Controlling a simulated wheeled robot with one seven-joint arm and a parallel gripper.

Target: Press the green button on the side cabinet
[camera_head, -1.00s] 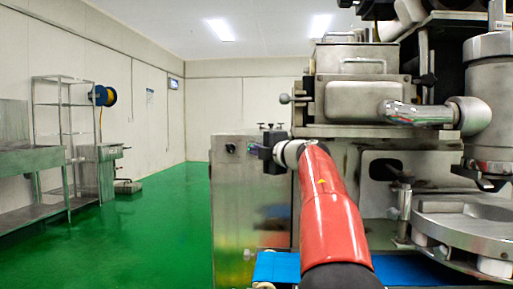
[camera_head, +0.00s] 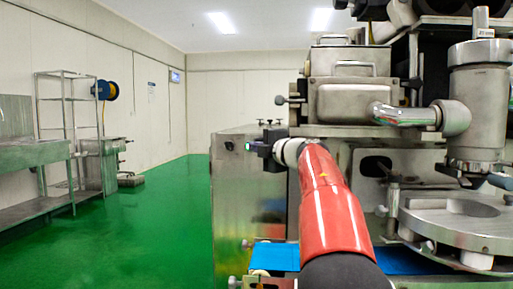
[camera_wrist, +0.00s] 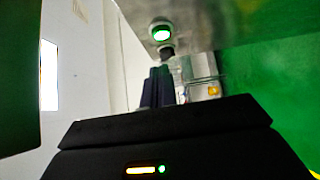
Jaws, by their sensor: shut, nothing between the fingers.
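The green button (camera_wrist: 161,33) shows lit in a round metal ring on the steel side cabinet (camera_wrist: 190,18) at the top of the wrist view. My gripper (camera_wrist: 158,72) has its dark fingers together just below the button in that picture, with a visible gap between. In the head view the side cabinet (camera_head: 235,200) stands left of my red arm. My gripper (camera_head: 249,147) is at the cabinet's upper front face there and hides part of it. A small light spot shows at the gripper, and I cannot tell whether it is the button.
A dark knob (camera_wrist: 167,50) sits beside the button. The steel machine (camera_head: 350,100) with its round table (camera_head: 425,225) fills the right side. A blue belt (camera_head: 275,257) runs below my arm. Open green floor (camera_head: 150,225) lies to the left, with a sink (camera_head: 35,155) and shelf beyond.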

